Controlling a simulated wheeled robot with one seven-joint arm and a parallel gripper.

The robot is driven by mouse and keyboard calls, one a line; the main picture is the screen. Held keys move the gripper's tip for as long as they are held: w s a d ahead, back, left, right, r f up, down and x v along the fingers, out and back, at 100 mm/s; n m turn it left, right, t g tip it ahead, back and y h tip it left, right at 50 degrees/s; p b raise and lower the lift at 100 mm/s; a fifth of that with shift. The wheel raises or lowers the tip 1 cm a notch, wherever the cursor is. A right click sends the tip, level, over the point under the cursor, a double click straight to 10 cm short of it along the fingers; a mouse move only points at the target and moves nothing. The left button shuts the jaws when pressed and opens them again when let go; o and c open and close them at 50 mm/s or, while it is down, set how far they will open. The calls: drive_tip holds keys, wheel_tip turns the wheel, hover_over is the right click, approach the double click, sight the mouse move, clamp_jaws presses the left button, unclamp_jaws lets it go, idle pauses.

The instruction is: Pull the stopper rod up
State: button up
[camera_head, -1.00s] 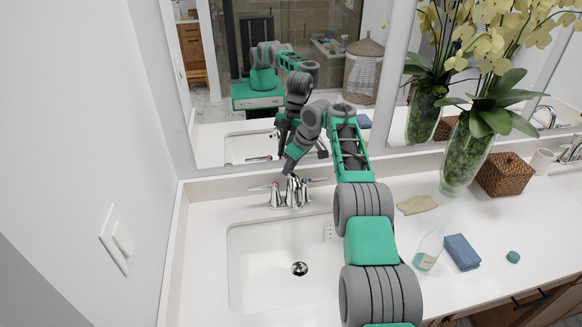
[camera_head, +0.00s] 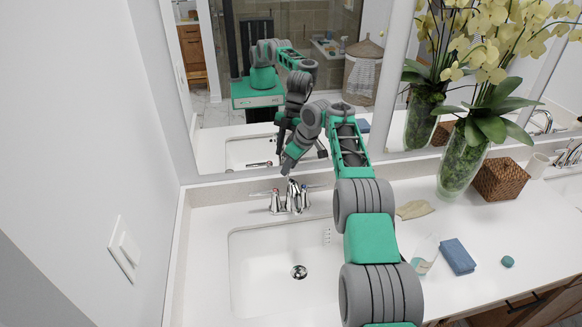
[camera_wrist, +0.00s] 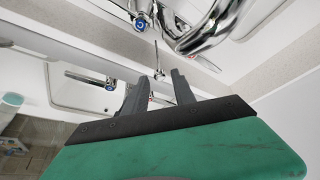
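The stopper rod (camera_wrist: 157,58) is a thin metal rod behind the chrome faucet, seen in the wrist view. The faucet (camera_head: 291,197) stands at the sink's back edge; its spout (camera_wrist: 222,22) and a blue-marked handle (camera_wrist: 141,24) show in the wrist view. My gripper (camera_wrist: 160,76) is open, its two dark fingers apart. The rod's end appears in the gap between the fingertips; I cannot tell whether they touch it. In the head view my gripper (camera_head: 288,170) is just above and behind the faucet, and the rod is not distinguishable.
The white sink basin (camera_head: 260,275) is in front of the faucet. A mirror (camera_head: 225,150) rises close behind and reflects my arm. To the right are a bottle (camera_head: 424,255), blue cloth (camera_head: 457,257), glass vase (camera_head: 462,165) and wicker box (camera_head: 500,179). A wall stands left.

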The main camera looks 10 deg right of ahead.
drive_tip(key=shift+o, duration=0.5)
drive_tip(key=shift+f, duration=0.1)
drive_tip(key=s+d+r+b, duration=0.4)
drive_tip(key=s+d+b, duration=0.3)
drive_tip(key=s+d, duration=0.2)
drive_tip(key=shift+s+d+r+b, duration=0.3)
drive_tip(key=shift+s+d, duration=0.1)
drive_tip(key=shift+s, duration=0.05)
